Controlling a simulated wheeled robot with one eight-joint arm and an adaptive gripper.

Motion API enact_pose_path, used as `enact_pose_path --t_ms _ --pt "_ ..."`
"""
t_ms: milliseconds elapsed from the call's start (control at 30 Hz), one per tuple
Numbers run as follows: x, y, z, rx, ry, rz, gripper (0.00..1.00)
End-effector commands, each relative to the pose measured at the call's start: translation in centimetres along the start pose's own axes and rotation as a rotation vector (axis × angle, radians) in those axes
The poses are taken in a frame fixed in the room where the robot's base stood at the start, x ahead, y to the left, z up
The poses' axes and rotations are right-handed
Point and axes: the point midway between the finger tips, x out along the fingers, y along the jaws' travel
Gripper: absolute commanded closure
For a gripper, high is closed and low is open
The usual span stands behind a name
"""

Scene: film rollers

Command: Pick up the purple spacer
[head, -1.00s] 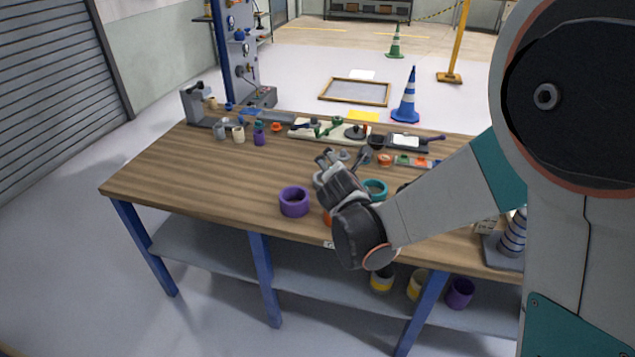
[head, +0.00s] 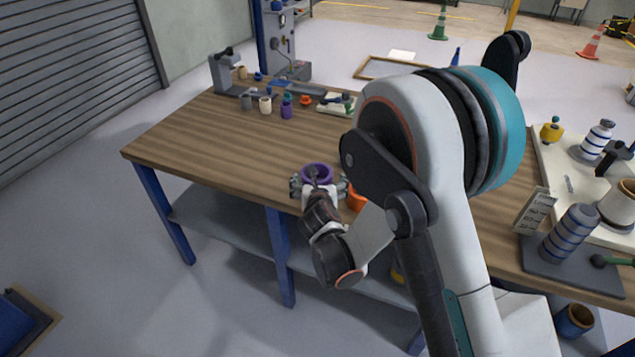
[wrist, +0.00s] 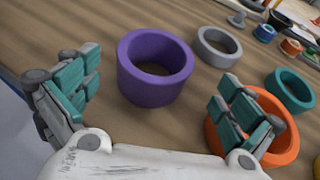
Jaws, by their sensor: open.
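The purple spacer is a thick, wide ring standing on the wooden table near its front edge. In the wrist view the spacer (wrist: 150,88) lies ahead of my gripper (wrist: 155,108), between the lines of its two spread fingers, with a gap on each side. In the head view the spacer (head: 317,168) shows just beyond my gripper (head: 319,186), which partly covers it. My gripper is open and holds nothing. Its right finger overlaps the orange ring (wrist: 283,150) in the wrist view; I cannot tell whether they touch.
A grey ring (wrist: 219,44) and a teal ring (wrist: 293,88) stand behind and to the right. Smaller purple and cream pieces (head: 265,105) stand at the table's back left. The table (head: 215,140) is bare left of the spacer.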

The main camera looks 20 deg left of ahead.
Motion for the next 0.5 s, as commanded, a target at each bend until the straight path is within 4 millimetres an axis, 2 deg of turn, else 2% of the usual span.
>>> enact_pose_path --t_ms 100,367,500 --pt "1.2 0.0 -0.1 0.001 0.0 0.0 0.0" --pt "2.6 0.2 -0.6 0.001 0.0 0.0 0.0" --pt "4.6 0.6 -1.4 0.001 0.001 0.0 0.0"
